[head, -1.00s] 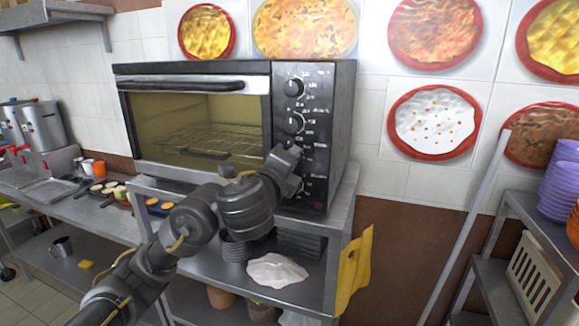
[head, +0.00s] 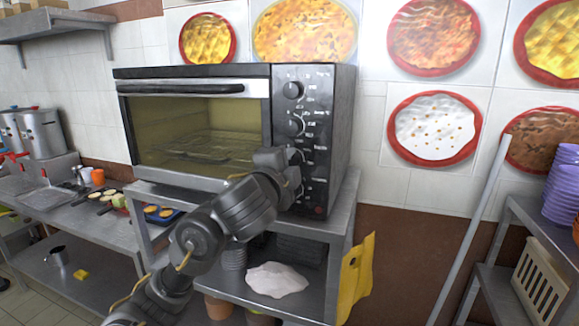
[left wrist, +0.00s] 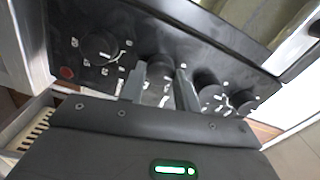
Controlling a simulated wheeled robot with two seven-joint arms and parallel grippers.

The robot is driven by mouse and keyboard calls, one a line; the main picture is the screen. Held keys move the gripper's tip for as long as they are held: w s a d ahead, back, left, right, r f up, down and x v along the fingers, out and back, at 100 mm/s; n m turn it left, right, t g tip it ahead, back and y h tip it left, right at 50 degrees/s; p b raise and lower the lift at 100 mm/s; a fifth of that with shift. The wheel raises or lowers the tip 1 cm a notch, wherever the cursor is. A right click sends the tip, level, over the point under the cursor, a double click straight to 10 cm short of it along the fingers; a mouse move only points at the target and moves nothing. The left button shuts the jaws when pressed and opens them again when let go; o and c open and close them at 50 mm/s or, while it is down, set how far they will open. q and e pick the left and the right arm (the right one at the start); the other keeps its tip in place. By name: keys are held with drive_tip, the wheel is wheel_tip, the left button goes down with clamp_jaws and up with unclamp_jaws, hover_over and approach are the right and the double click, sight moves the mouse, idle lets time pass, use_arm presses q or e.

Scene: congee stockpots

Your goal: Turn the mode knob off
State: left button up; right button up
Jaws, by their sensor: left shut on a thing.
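The black toaster oven (head: 335,130) has a column of knobs on its control panel. The top knob (head: 293,90) and second knob (head: 295,126) show clear in the head view. My left gripper (head: 297,160) is at the third knob and largely hides it there. In the left wrist view my left gripper (left wrist: 162,88) has its fingers on either side of this third knob (left wrist: 160,68), shut on it. The bottom knob (left wrist: 100,46) is to its left, near a red lamp (left wrist: 66,72). I cannot read which knob is the mode knob. My right gripper is not in view.
The oven stands on a metal shelf unit (head: 345,215) with a yellow cloth (head: 355,278) hanging at its right. A metal counter (head: 95,225) with food and pots is at left. A grey pole (head: 470,230) leans on the wall at right.

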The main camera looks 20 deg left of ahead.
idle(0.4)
use_arm(q)
drive_tip(key=o, duration=1)
drive_tip(key=shift+s, duration=0.1)
drive_tip(key=shift+s, duration=0.35)
drive_tip(key=s+b, duration=0.1)
drive_tip(key=s, duration=0.2)
drive_tip(key=s+b, duration=0.1)
drive_tip(key=s, duration=0.2)
drive_tip(key=s+b, duration=0.2)
drive_tip(key=s, duration=0.2)
drive_tip(key=shift+a, duration=0.35)
drive_tip(key=shift+w, duration=0.1)
